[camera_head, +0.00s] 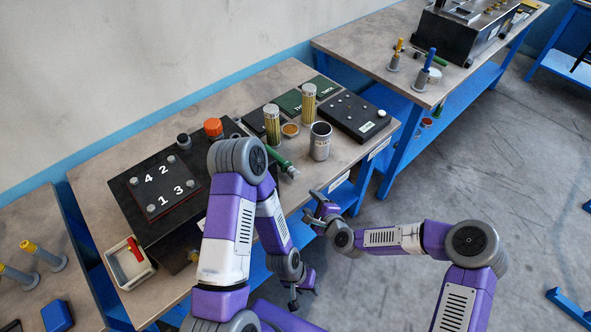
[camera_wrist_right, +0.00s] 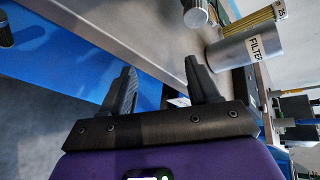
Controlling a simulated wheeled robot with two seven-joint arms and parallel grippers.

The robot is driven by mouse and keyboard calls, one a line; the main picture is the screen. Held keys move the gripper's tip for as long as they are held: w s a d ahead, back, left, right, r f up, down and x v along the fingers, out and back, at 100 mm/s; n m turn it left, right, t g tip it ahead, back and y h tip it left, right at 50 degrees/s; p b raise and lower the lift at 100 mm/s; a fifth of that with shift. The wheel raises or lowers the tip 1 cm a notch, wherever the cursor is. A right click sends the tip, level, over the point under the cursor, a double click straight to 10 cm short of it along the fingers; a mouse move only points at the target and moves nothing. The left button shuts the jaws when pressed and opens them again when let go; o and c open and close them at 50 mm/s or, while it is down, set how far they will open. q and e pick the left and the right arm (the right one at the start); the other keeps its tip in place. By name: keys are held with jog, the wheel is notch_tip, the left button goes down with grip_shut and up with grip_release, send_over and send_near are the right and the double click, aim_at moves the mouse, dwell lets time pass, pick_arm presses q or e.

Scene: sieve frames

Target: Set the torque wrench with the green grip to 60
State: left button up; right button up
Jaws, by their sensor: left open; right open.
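A torque wrench with a green grip (camera_head: 281,162) lies on the middle workbench, partly hidden behind my left arm. Its silver end points toward the front edge. Its scale is too small to read. My right gripper (camera_head: 318,208) is open and empty, beyond the bench's front edge near the wrench. In the right wrist view its two fingers (camera_wrist_right: 165,90) are apart with nothing between them. A grey knurled end (camera_wrist_right: 195,12) shows above them; I cannot tell whether it is the wrench's. My left gripper (camera_head: 301,288) is open and empty, low in front of the bench.
A grey can labelled FILTER (camera_head: 320,142) stands right of the wrench; it also shows in the wrist view (camera_wrist_right: 250,48). Yellow pleated filters (camera_head: 272,125) stand behind. A numbered black plate (camera_head: 165,185) and a white tray (camera_head: 128,262) are at left.

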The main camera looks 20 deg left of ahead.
aim_at(296, 177)
jog(key=a+r+m, duration=0.1)
jog(key=w+a+r+m, duration=0.1)
jog(key=w+a+r+t+y, duration=0.1)
jog(key=a+r, duration=0.1)
jog(key=shift+r+m, duration=0.1)
jog(key=shift+m, duration=0.3)
jog(key=shift+w+a, duration=0.15)
jog(key=shift+w, duration=0.1)
jog(key=shift+b+x, duration=0.55)
jog(key=shift+x, duration=2.9)
jog(key=shift+c, duration=0.3)
jog(key=c, duration=0.9)
jog(key=shift+n+t+b, duration=0.3)
jog(key=shift+b, duration=0.4)
jog(key=shift+c, duration=0.4)
jog(key=n+t+b, duration=0.2)
jog(key=n+b, duration=0.1)
jog(key=b, duration=0.4)
jog(key=shift+n, duration=0.3)
jog(key=shift+n+t+y+b, duration=0.35)
jog(key=shift+n+b, duration=0.35)
jog(key=shift+b, duration=0.45)
